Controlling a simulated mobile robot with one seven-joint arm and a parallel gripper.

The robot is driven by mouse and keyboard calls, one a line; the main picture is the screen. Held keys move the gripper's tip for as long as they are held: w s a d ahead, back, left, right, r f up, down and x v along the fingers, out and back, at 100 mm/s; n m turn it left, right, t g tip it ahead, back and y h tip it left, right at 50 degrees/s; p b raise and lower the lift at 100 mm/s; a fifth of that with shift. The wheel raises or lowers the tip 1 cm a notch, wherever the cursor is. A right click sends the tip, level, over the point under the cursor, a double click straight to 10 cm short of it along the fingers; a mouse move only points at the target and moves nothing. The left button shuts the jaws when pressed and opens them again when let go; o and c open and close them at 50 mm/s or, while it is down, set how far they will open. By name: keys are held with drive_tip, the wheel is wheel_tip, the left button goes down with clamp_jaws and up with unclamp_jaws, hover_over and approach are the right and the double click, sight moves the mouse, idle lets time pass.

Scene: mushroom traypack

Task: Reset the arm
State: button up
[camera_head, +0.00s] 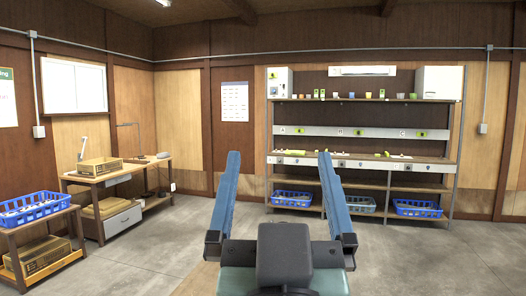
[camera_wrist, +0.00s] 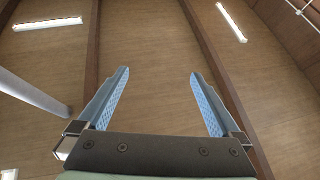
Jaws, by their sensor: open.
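My gripper (camera_head: 281,170) shows in the lower middle of the head view, with its two long blue fingers spread wide apart. It is open and empty, held up in free air in front of the shelf rack (camera_head: 456,160). In the wrist view my gripper (camera_wrist: 157,85) points up at the wooden ceiling. Nothing lies between the fingers in either view.
The rack against the back wall holds small items, with blue crates (camera_head: 417,209) at its bottom. At the left stand a desk (camera_head: 122,178) and a low table with a blue basket (camera_head: 32,208). Grey floor (camera_head: 420,255) is clear at the right.

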drive_tip(key=s+a+r+t, duration=0.1)
drive_tip(key=s+r+t, duration=0.2)
drive_tip(key=s+r, duration=0.3)
drive_tip(key=shift+s+a+r+y, duration=0.3)
drive_tip(key=shift+r+y, duration=0.1)
drive_tip(key=shift+r, duration=0.25)
drive_tip(key=shift+r, duration=0.1)
